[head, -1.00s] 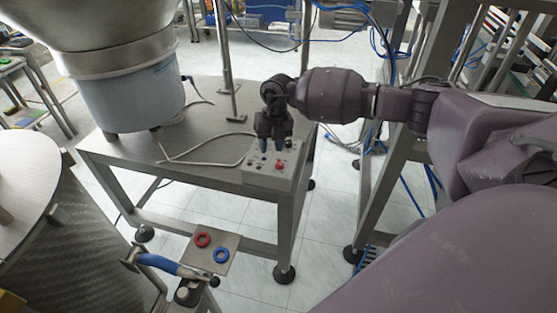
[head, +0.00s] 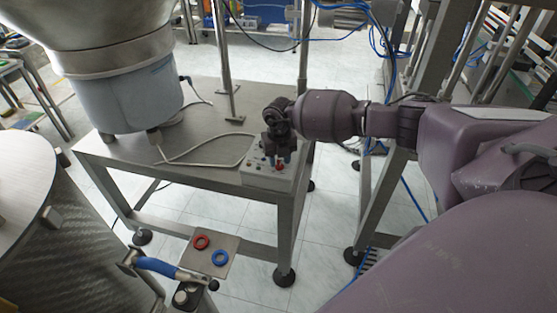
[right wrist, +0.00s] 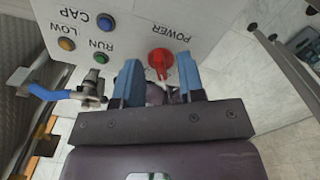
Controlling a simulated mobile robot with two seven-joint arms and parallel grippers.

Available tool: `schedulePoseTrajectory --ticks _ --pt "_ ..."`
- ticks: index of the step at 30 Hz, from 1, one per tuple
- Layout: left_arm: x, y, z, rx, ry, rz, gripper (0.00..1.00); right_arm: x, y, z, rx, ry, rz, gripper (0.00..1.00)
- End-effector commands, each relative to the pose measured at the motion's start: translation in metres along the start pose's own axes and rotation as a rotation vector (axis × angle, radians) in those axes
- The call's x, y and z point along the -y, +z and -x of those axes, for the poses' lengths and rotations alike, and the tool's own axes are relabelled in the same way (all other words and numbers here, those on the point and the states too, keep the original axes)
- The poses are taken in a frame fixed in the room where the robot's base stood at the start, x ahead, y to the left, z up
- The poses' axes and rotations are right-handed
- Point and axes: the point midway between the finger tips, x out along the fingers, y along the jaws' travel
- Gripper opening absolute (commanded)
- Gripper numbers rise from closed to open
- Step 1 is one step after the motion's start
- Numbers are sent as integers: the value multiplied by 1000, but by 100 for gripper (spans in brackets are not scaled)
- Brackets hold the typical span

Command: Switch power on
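The control box (head: 258,178) is a light grey panel on the front right corner of the metal table. In the right wrist view the box (right wrist: 205,20) shows upside-down labels: POWER by a red rotary knob (right wrist: 160,62), and CAP, LOW and RUN by a blue, an amber and a green button or lamp. My right gripper (head: 279,163) is over the box. In the wrist view its two blue fingertips (right wrist: 161,82) are apart, with the red knob just beyond the gap between them. I cannot tell whether they touch it. My left gripper is not in view.
The metal table (head: 190,160) carries a large round feeder bowl (head: 120,90) at the left and a grey cable. A small plate (head: 228,240) with a red and a blue ring stands in front. A metal frame (head: 400,190) stands at the right.

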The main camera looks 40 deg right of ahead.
Motion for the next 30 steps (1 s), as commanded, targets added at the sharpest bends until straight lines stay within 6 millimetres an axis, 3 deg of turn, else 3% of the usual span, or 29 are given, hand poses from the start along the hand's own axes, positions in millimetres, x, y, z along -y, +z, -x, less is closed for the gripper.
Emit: schedulePoseTrajectory --ticks 11,18,30 --pt "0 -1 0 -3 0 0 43 0 0 -5 0 1 1 36" --pt "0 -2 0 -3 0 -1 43 0 0 -5 0 1 0 1" --pt "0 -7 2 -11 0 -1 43 0 0 -3 1 1 -39 0"
